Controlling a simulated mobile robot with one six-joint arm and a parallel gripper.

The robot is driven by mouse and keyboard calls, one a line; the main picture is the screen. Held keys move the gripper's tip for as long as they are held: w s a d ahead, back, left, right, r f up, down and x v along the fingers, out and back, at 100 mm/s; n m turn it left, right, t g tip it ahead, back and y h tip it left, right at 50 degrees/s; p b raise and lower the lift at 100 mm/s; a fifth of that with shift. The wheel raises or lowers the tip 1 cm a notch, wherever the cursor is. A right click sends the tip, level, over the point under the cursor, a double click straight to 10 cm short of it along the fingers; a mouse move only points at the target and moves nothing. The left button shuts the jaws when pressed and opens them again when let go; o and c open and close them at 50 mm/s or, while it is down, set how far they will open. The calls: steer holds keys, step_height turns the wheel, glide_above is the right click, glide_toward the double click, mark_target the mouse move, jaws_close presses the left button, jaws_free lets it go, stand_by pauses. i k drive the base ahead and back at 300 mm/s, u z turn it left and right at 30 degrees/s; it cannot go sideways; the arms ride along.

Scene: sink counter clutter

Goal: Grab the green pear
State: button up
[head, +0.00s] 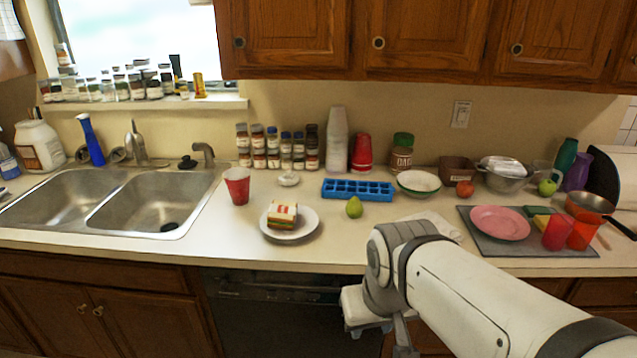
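The green pear (354,207) stands on the counter near its front part, just right of a white plate with a sandwich and in front of the blue ice tray. Nothing covers it. My gripper (400,345) is below and to the right of the pear, in front of the counter's front edge. It is apart from the pear. Only part of it shows at the bottom of the picture, and its fingertips are not clear, so I cannot tell whether it is open or shut.
A sandwich plate (291,230), a red cup (237,186) and a blue ice tray (358,190) are around the pear. A white-green bowl (419,183) is behind right. A grey mat (480,246) bears a pink plate (500,223) and cups. The sink (140,204) is left.

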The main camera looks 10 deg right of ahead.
mark_target(353, 209)
steer(key=i, duration=1)
steer(key=z, duration=0.05)
